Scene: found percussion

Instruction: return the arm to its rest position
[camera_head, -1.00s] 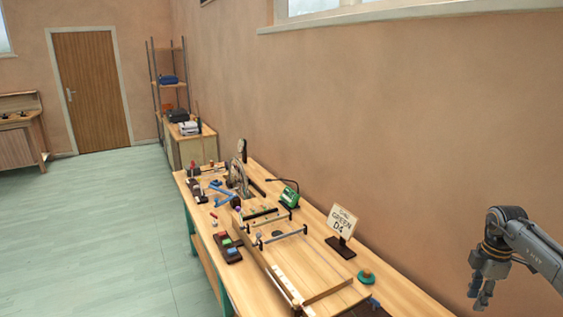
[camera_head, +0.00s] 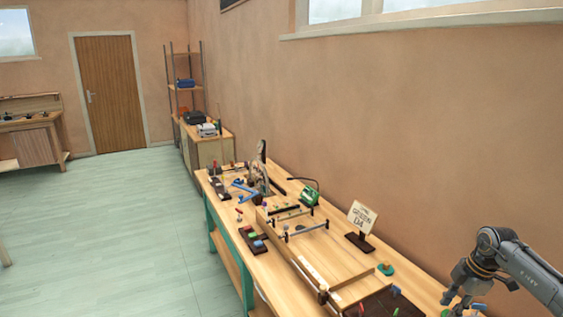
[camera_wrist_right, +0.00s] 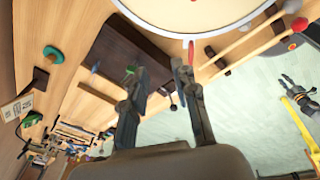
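My right arm comes in from the right in the head view, above the near right end of the long workbench (camera_head: 277,284). Its gripper (camera_head: 452,300) is low in the picture, partly cut off by the bottom edge. In the right wrist view the two fingers of my right gripper (camera_wrist_right: 161,74) stand apart with nothing between them, over the bench top. A dark jointed shape at the right of that view looks like my left gripper (camera_wrist_right: 293,90); it is too small to tell its state. My left arm does not show in the head view.
The bench holds a card sign (camera_head: 363,216), a green box-like device (camera_head: 310,196), a dark block with coloured buttons (camera_head: 252,240) and a green knob (camera_head: 386,269). A round pale drum (camera_wrist_right: 195,10) and sticks lie near my right gripper. Open floor (camera_head: 110,225) lies left of the bench.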

